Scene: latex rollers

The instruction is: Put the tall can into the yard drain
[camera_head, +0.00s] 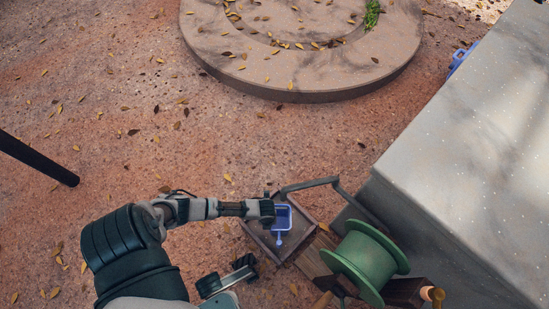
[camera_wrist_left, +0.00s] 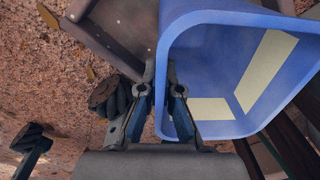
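A blue, square-mouthed can (camera_head: 283,218) shows in the head view over a brown square box with raised edges (camera_head: 306,250). I cannot tell whether it rests there or hangs above it. In the left wrist view the can (camera_wrist_left: 205,22) fills the right side, its open mouth showing pale patches inside. My left gripper (camera_head: 270,211) is at the can's left edge. In the left wrist view its fingers (camera_wrist_left: 161,68) are close together on either side of the can's wall. My right gripper is not in view. I cannot make out which thing is the yard drain.
A green spool (camera_head: 366,262) stands right of the box, beside a large pale block (camera_head: 455,165). Another blue object (camera_head: 459,58) sits behind the block. Black ribbed rollers (camera_head: 243,262) lie left of the box. A round stone platform (camera_head: 320,75) is farther back; leaf-strewn ground between is clear.

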